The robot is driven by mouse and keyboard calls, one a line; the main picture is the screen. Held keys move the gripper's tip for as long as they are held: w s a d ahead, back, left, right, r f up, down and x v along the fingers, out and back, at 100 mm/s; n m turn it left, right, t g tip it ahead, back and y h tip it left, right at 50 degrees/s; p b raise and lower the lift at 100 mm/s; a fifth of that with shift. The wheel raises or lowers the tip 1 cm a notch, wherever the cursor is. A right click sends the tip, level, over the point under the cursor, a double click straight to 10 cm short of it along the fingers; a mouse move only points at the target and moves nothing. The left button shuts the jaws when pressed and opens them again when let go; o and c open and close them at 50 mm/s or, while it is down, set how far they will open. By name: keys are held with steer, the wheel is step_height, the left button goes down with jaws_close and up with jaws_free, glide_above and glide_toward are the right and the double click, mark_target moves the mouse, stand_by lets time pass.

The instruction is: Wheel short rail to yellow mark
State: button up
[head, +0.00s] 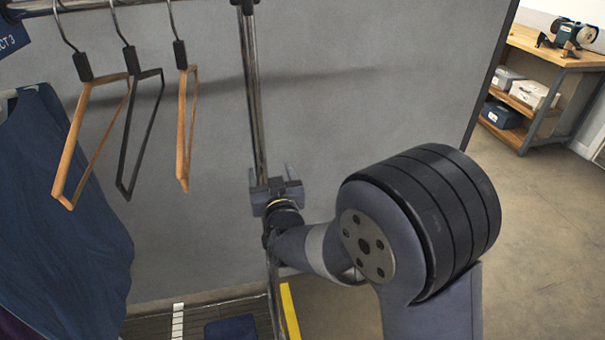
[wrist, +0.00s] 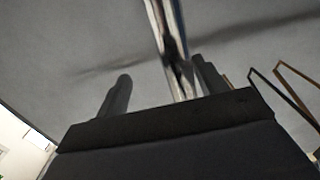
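The rail's top bar (head: 100,4) runs along the upper left of the head view, with its metal upright post (head: 252,95) coming down near the middle. My gripper (head: 276,184) is at this post, at about mid-height. In the wrist view the post (wrist: 168,40) stands between my two spread fingers (wrist: 160,85), closer to the right finger, with a clear gap on the left. The fingers look open; contact with the post cannot be told. A yellow strip (head: 290,312) shows on the floor just right of the post's lower end, partly hidden.
Several empty hangers (head: 185,125) and a dark blue garment (head: 60,210) hang at the left. A grey panel (head: 340,80) stands behind the rail. A wooden workbench (head: 545,55) with shelves is at the far right. Open floor (head: 545,220) lies at the right.

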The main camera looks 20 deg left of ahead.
steer(key=w+d+b, duration=0.3)
steer(key=d, duration=0.3)
steer(key=shift+w+d+b, duration=0.15)
steer(key=shift+w+b, duration=0.05)
steer(key=shift+b, duration=0.1)
steer(key=shift+f, duration=0.1)
steer(key=shift+o, duration=0.8)
steer(key=shift+d, duration=0.1)
steer(key=shift+c, duration=0.2)
steer(key=shift+s+a+b, duration=0.2)
steer(key=shift+a+b, duration=0.15)
steer(key=shift+a, duration=0.05)
steer(key=shift+c, duration=0.6)
steer(key=b+v, duration=0.2)
steer(key=v, duration=1)
steer(key=shift+a, duration=0.1)
